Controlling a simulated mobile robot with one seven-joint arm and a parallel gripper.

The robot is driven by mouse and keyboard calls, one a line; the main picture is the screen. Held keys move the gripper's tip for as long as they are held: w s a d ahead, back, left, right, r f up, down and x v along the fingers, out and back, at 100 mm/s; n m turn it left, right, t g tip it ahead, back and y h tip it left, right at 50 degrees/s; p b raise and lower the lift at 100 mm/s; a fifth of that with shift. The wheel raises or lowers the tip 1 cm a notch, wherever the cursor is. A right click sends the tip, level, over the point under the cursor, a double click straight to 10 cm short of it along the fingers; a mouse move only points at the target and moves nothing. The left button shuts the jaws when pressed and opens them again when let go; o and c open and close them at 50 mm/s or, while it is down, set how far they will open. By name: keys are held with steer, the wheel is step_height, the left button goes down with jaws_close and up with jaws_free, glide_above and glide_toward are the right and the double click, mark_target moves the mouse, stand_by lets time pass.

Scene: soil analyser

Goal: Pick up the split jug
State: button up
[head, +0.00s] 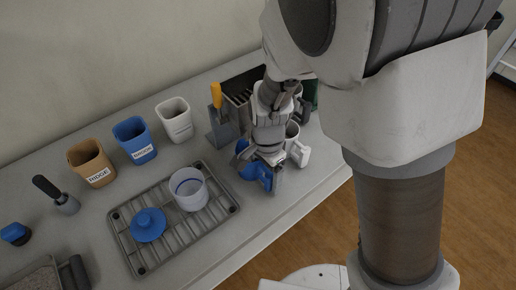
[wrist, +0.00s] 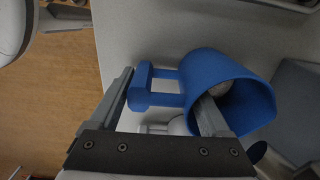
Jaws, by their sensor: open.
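A blue jug (wrist: 205,75) with a squared handle lies close in front of my gripper (wrist: 168,86) in the wrist view. My gripper is open. One finger is left of the handle; the other is at the jug's mouth, seemingly inside the rim. The handle and near wall lie between the fingers. In the head view the blue jug (head: 255,174) is partly hidden under my gripper (head: 268,158). A white jug (head: 299,152) stands just right of it. I see no "split" label on either jug.
Tan (head: 91,163), blue (head: 134,140) and white (head: 175,120) cups stand behind. A grey block with a yellow-handled tool (head: 216,97) is near my wrist. The table's front edge is close.

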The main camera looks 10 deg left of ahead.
steer(key=shift+c, duration=0.3)
jaws_close()
steer(key=shift+w+r, duration=0.1)
steer(key=shift+r, duration=0.1)
